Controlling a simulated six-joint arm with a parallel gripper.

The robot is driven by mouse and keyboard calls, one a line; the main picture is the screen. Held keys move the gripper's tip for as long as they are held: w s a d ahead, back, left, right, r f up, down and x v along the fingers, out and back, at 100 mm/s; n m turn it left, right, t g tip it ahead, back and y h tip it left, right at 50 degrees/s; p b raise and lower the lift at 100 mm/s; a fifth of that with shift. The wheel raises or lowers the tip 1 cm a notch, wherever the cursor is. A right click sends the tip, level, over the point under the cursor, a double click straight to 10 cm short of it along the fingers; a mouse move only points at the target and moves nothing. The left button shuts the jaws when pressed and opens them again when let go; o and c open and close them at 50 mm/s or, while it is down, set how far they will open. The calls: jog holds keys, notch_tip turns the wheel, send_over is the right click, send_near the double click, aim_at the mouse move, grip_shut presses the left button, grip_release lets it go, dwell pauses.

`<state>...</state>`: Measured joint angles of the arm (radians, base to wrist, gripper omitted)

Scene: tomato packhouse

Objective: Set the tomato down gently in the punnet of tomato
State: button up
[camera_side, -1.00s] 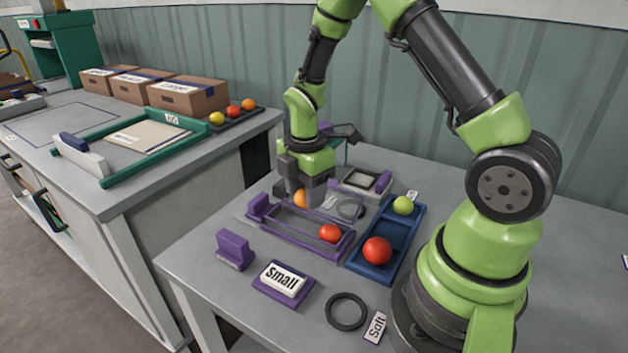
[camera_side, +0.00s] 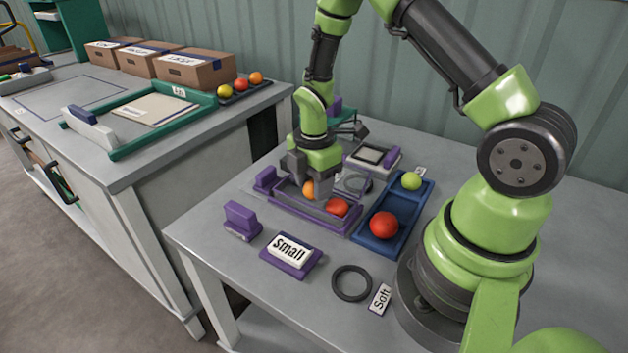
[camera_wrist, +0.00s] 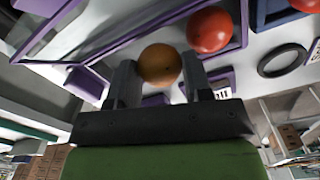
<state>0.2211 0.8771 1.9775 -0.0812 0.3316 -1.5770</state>
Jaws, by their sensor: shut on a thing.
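My gripper (camera_side: 309,192) is shut on an orange tomato (camera_wrist: 159,65), with one finger on each side of it in the wrist view. The tomato also shows in the side view (camera_side: 308,188), low over the left part of the purple-framed punnet (camera_side: 315,218). A red tomato (camera_side: 338,208) sits in the right end of the same punnet, apart from the held one. I cannot tell whether the held tomato touches the punnet floor.
A blue tray (camera_side: 374,243) close on the right holds a large red tomato (camera_side: 384,225) and a yellow-green one (camera_side: 411,181). A purple "Small" sign (camera_side: 290,250), a purple block (camera_side: 241,220) and a black ring (camera_side: 351,283) lie in front.

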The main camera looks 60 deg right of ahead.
jog(key=o, duration=0.8)
jog(key=shift+c, duration=0.2)
jog(key=c, duration=0.3)
jog(key=shift+r, duration=0.1)
jog(key=shift+r, duration=2.9)
